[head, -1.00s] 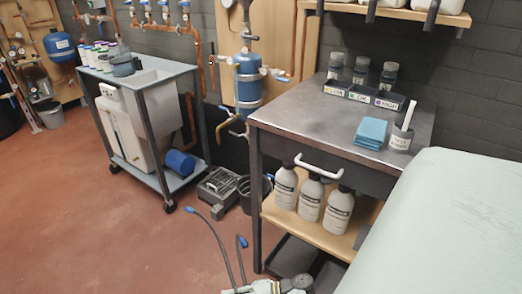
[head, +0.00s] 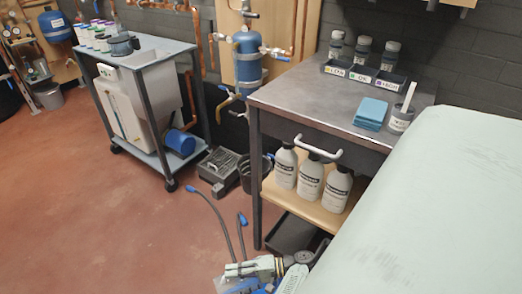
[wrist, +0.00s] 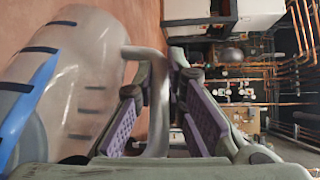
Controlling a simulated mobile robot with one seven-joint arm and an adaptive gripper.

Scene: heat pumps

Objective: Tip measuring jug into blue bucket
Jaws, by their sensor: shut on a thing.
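My gripper (wrist: 160,82) is shut on the pale grey handle of the measuring jug (wrist: 85,75), which runs between its purple pads in the wrist view. The jug is clear with dark bands and fills the left of that view, slanted. A blue strip (wrist: 28,112) shows at its left side; I cannot tell whether it belongs to the jug or lies behind it. In the head view my pale green wrist parts show at the bottom edge, with some blue (head: 243,287) beside them. I cannot clearly make out a blue bucket in either view.
A metal bench (head: 300,92) stands on the right, with white bottles (head: 311,181) on its lower shelf. A trolley (head: 150,47) stands at the left with a blue cylinder on its lower shelf. A black bucket (head: 246,181) and a grey case (head: 219,168) sit between them. Red floor (head: 100,230) is open at left.

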